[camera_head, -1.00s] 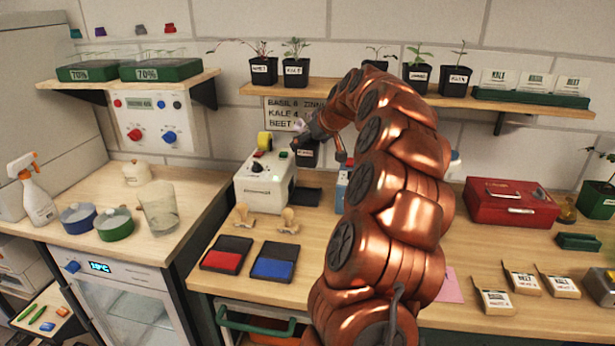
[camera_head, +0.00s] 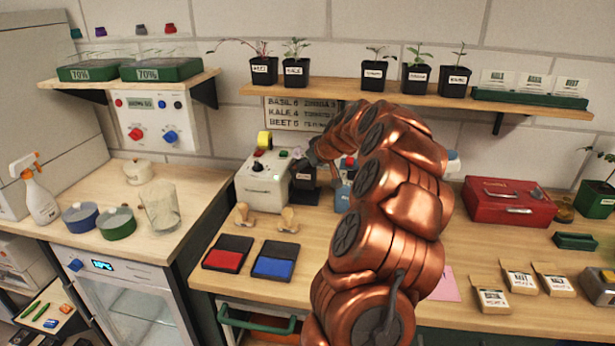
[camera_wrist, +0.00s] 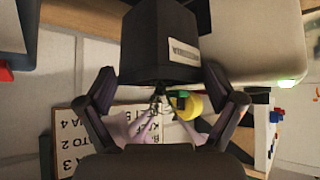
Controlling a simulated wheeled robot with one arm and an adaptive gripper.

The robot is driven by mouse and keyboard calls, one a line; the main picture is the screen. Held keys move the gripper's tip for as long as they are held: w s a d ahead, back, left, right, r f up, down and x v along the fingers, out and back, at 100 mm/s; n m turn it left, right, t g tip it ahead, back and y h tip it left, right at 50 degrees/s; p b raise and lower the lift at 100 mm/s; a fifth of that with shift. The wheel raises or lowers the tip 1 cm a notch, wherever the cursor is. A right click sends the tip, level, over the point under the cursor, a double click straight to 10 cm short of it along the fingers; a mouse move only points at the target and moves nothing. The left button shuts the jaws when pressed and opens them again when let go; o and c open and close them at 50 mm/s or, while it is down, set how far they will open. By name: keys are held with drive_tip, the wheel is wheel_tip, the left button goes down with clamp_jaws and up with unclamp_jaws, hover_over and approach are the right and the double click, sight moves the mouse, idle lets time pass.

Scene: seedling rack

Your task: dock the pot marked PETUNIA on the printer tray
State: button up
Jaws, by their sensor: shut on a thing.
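My gripper (camera_wrist: 163,92) is shut on a dark square pot (camera_wrist: 150,45) with a white label, whose print is too small to read. Pale pinkish petals show near the pot in the wrist view. In the head view the held pot (camera_head: 303,174) looks upright, right beside the white label printer (camera_head: 264,182). My gripper (camera_head: 312,157) is at its upper right, partly hidden by my arm. The black printer tray (camera_head: 304,198) shows just under the pot. I cannot tell whether the pot touches it.
Potted seedlings stand on the wall shelf (camera_head: 335,88). A blue item (camera_head: 343,196) stands right of the tray. Two wooden stamps and red and blue ink pads (camera_head: 273,262) lie in front. A red box (camera_head: 508,202) stands on the right. My arm covers the bench's middle.

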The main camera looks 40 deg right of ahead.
sight(308, 177)
drive_tip(key=shift+f+p, duration=0.3)
drive_tip(key=shift+f, duration=1.55)
drive_tip(key=shift+f, duration=0.2)
drive_tip(key=o, duration=1.1)
